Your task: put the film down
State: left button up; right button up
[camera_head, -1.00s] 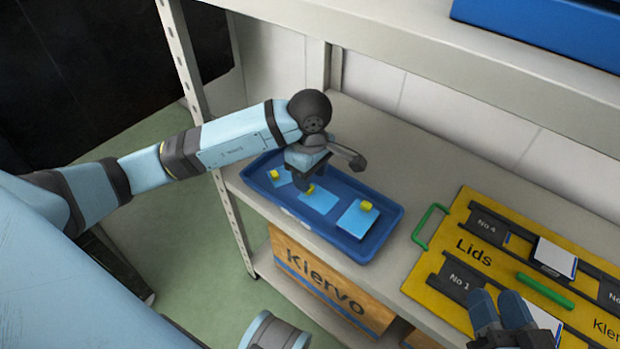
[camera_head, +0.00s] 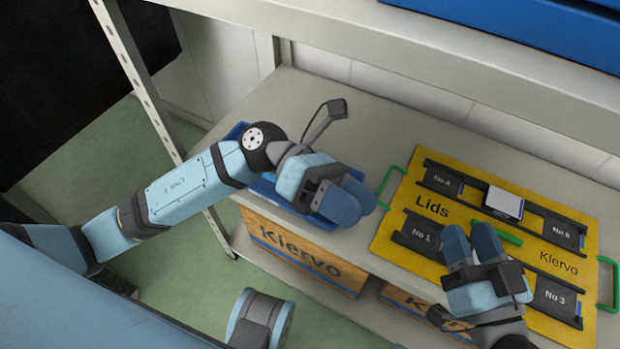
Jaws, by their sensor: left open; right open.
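My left gripper (camera_head: 347,203) is open, above the right part of the blue tray (camera_head: 237,132). My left arm and gripper cover most of the tray, and no film shows in this view. I see no film between the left fingers. My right gripper (camera_head: 470,238) is open, over the middle of the near row of the yellow Lids board (camera_head: 392,243). It hides what lies under it there.
A white-topped block (camera_head: 504,203) sits in the board's far row. Green handles (camera_head: 389,189) stick up at the board's ends. A shelf post (camera_head: 135,75) stands at the left, and an upper shelf (camera_head: 420,50) overhangs the back. A Kiervo box (camera_head: 300,257) is below.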

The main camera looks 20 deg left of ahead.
pick_arm(q)
jog(key=w+a+r+n+t+h, duration=0.1)
jog(key=a+r+n+t+h, duration=0.15)
jog(key=n+t, duration=0.95)
jog(key=w+a+r+n+t+h, duration=0.1)
jog(key=w+r+n+t, duration=0.15)
jog(key=n+t, duration=1)
jog(key=a+f+n+g+y, duration=0.1)
jog(key=f+n+y, duration=0.3)
jog(key=n, duration=0.7)
jog(key=a+f+n+g+y, duration=0.1)
jog(key=a+f+n+y, duration=0.1)
jog(key=f+n+y, duration=0.2)
jog(key=s+n+y, duration=0.1)
jog(key=n+y, duration=0.2)
jog(key=n, duration=0.4)
jog(key=shift+f+y, duration=0.3)
jog(key=shift+y, duration=0.05)
